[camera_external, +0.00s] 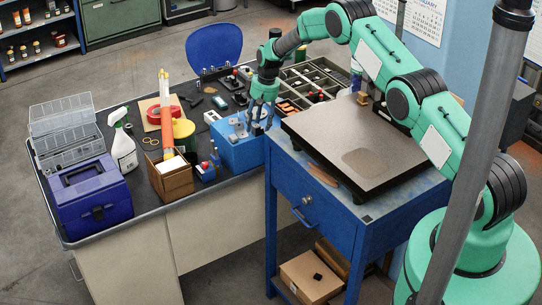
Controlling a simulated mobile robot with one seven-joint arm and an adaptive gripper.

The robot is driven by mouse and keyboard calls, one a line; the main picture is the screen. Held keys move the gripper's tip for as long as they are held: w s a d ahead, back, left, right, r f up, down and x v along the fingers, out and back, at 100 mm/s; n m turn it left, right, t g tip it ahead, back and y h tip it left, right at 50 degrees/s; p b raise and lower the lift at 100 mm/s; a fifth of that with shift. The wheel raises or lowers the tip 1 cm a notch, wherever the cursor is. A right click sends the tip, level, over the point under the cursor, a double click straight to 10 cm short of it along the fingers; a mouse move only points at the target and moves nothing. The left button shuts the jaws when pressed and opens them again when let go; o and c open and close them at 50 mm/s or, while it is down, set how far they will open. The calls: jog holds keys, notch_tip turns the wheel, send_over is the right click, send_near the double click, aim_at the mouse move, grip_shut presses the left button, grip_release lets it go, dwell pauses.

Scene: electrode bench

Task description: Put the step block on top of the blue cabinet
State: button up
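My gripper (259,128) points down over the blue box (237,156) at the right end of the black bench. Its fingertips are at or just above the top of the box, and whether they touch anything is too small to tell. The fingers look somewhat apart, but what lies between them is unclear. Small grey metal pieces sit on the box near the fingers. I cannot tell for sure which piece is the step block. The blue cabinet (318,208) with a drawer stands right of the bench and carries a dark flat plate (318,128).
A small brown block (362,98) stands at the plate's back edge. The plate's middle is clear.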

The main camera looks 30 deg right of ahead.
jog(key=shift+r, duration=0.15)
notch_tip(320, 180, up, 12)
jog(key=s+d+b, duration=0.1)
jog(key=shift+d, duration=0.3)
dwell(0.7)
dwell(0.5)
